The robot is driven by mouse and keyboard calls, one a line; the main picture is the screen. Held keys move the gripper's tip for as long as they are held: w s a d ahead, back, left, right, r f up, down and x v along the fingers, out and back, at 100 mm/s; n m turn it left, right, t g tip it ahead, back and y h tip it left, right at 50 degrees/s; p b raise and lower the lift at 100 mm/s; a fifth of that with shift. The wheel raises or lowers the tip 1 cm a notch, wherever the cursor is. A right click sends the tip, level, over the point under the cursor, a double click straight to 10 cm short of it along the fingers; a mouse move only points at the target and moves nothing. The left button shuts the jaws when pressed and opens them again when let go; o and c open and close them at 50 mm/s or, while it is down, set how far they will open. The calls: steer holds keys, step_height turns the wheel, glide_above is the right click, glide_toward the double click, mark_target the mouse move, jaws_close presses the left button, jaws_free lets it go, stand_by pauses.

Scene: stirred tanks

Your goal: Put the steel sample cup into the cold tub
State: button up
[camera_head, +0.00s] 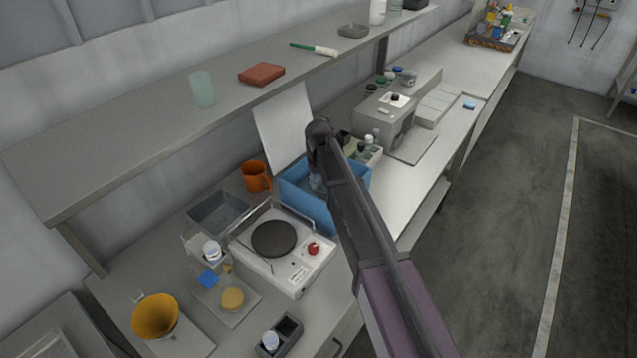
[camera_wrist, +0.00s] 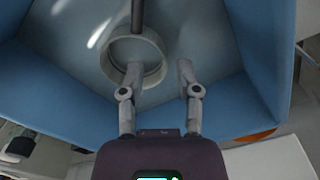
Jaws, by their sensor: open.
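The blue tub (camera_head: 297,209) stands on the bench, and its blue inner wall (camera_wrist: 232,105) fills much of the wrist view. A pale grey round rim (camera_wrist: 107,63), apparently the steel sample cup, shows inside the tub, with a dark upright rod in front of or within it. My gripper (camera_wrist: 159,72) is open, its fingers over the tub's inside. The left fingertip overlaps the rim in the picture; I cannot tell whether it touches. The right finger stands clear of it. In the head view my arm hides part of the tub and what lies inside.
An orange mug (camera_head: 255,176) and a hotplate (camera_head: 275,239) stand close to the tub. A grey tray (camera_head: 217,211) is at the left, a white board (camera_head: 279,130) behind. A shelf (camera_head: 140,140) overhangs the bench. A grey machine (camera_head: 380,118) stands beyond the tub.

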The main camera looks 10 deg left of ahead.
step_height(320, 180, up, 7)
steer(key=p, duration=0.6)
steer(key=shift+r+p, duration=0.2)
steer(key=shift+p, duration=0.15)
stand_by(0.6)
steer(key=s+d+m, duration=0.2)
steer(key=s+d, duration=0.4)
steer(key=d, duration=0.6)
steer(key=s+d+m, duration=0.2)
steer(key=s+d, duration=0.5)
steer(key=d, duration=0.5)
steer(key=s+d+m, duration=0.3)
steer(key=s+d, duration=0.4)
steer(key=d, duration=0.6)
steer(key=shift+s, duration=0.25)
